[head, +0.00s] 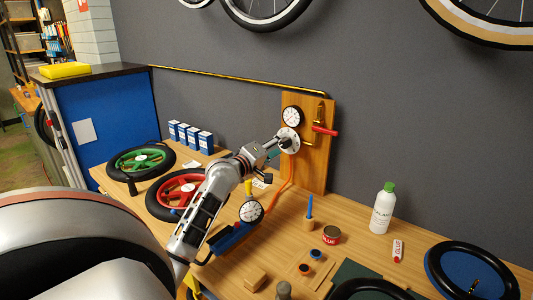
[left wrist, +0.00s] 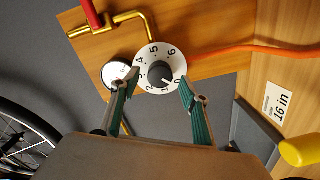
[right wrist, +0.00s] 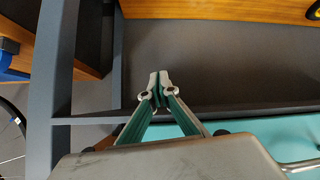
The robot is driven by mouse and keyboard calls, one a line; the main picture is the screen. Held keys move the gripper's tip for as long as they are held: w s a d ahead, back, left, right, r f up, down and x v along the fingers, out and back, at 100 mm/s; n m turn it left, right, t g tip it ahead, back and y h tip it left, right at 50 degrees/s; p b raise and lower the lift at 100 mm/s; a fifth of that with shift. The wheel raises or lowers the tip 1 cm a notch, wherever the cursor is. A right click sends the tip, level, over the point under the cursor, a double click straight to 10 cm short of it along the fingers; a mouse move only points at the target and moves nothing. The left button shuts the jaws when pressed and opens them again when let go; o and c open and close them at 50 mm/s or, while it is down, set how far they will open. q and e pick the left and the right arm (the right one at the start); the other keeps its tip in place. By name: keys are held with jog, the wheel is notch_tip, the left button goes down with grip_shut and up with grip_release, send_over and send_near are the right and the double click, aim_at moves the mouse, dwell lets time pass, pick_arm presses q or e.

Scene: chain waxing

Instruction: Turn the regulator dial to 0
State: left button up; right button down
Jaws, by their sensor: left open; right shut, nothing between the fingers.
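The regulator dial (head: 288,140) is a white numbered disc on the upright wooden board above the bench. In the left wrist view the white dial (left wrist: 147,55) has a dark round knob (left wrist: 160,73) at its centre, with a light mark towards the lower right. My left gripper (head: 277,144) is at the dial. In the left wrist view its open fingers (left wrist: 159,82) stand on either side of the knob; I cannot tell whether they touch it. My right gripper (right wrist: 158,80) is shut and empty, away from the dial; the head view does not show it.
A round gauge (head: 292,116) and a red-handled valve (head: 325,131) sit close to the dial on the wooden board (head: 318,170). An orange hose (head: 289,178) hangs below. Grey bars (right wrist: 60,80) flank my right gripper.

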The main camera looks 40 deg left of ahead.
pick_arm(q)
jog(key=s+d, duration=0.1)
jog(key=s, duration=0.9)
jog(key=shift+r, duration=0.15)
jog(key=shift+s, duration=0.15)
